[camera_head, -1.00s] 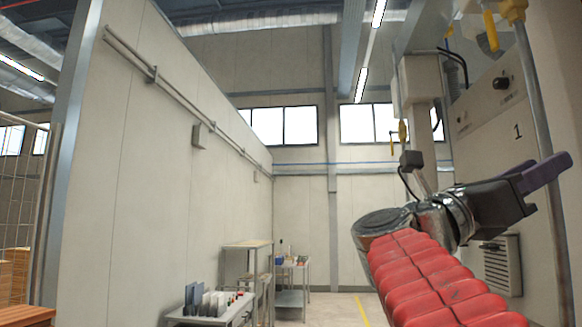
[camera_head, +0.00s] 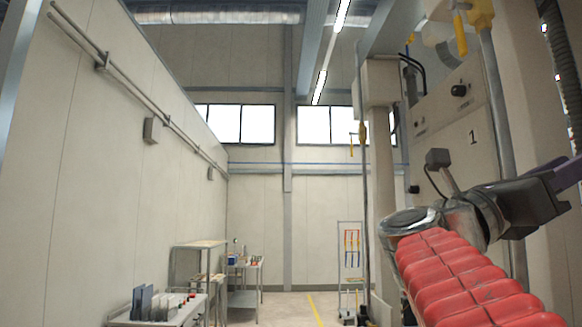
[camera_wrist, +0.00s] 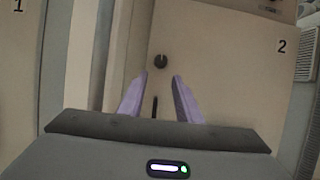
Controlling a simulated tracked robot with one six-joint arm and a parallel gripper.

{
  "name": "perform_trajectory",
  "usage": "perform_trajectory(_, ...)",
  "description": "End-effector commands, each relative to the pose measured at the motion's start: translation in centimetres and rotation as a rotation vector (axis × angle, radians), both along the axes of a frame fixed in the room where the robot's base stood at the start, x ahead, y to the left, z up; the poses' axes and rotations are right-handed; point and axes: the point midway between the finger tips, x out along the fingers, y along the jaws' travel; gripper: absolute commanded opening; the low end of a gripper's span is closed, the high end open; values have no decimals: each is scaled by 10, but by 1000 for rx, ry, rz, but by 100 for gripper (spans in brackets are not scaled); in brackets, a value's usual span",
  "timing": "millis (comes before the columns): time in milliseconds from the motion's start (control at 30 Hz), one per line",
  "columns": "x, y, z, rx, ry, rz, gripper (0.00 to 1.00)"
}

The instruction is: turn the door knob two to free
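In the wrist view, a pale door panel marked 2 (camera_wrist: 228,85) carries a round black knob (camera_wrist: 161,61). My gripper (camera_wrist: 160,77) has two purple fingers that stand apart with nothing between them. In the picture, the knob shows just beyond and between the fingertips, and the fingers appear apart from it. A short dark vertical bar or slot (camera_wrist: 154,106) shows between the fingers below the knob. In the head view, my gripper (camera_head: 568,178) is at the right edge, its fingertips partly cut off. The panel marked 2 cannot be made out there.
A panel marked 1 (camera_head: 460,125) with its own black knob (camera_head: 459,90) stands at right in the head view, beside a vertical pipe (camera_head: 497,100). A bench (camera_head: 160,312), tables and a rack (camera_head: 350,255) stand at left and behind. The floor between is clear.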

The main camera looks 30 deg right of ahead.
Motion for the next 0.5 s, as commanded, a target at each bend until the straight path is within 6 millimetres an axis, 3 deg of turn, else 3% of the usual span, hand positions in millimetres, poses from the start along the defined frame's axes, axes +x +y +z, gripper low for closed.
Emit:
perform_trajectory(133, 1, 0, 0, 0, 0, 3, 32)
perform_trajectory(300, 1, 0, 0, 0, 0, 4, 44)
perform_trajectory(500, 0, -4, 2, 0, 0, 3, 45)
